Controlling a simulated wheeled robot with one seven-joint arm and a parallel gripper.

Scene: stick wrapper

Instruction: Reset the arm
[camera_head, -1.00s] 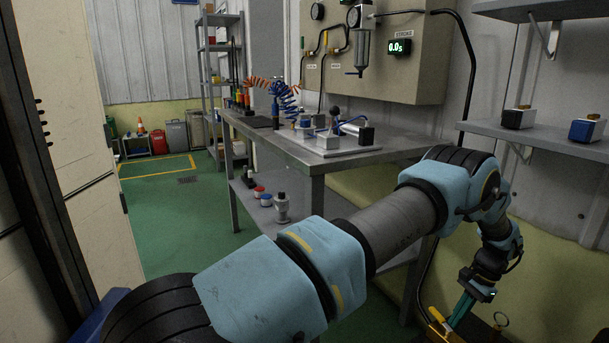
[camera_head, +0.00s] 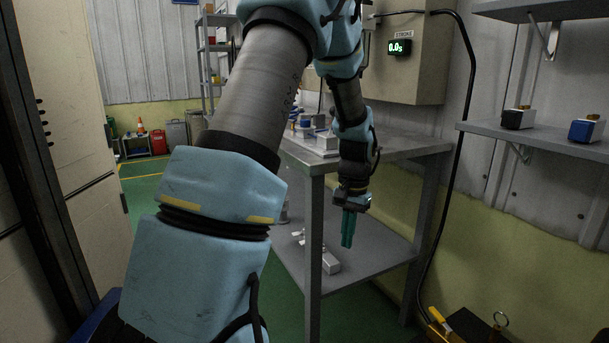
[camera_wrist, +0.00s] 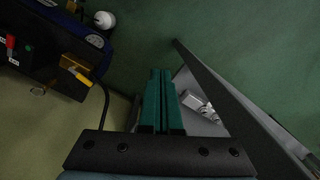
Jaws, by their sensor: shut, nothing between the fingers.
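My gripper (camera_head: 348,228) hangs pointing down in front of the workbench in the head view, near the bench's front right part. Its green fingers are together and hold nothing. In the wrist view the same gripper (camera_wrist: 160,75) shows both green fingers side by side, with the green floor beyond them. My arm is raised and bent, and it hides much of the bench top and the wall panel.
The workbench (camera_head: 400,149) has a lower shelf (camera_head: 375,254) with a metal block (camera_head: 331,263) on it. A wall shelf (camera_head: 560,140) at right carries a black box (camera_head: 517,118) and a blue box (camera_head: 585,130). A dark cart or case with a yellow handle (camera_head: 438,316) stands at lower right.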

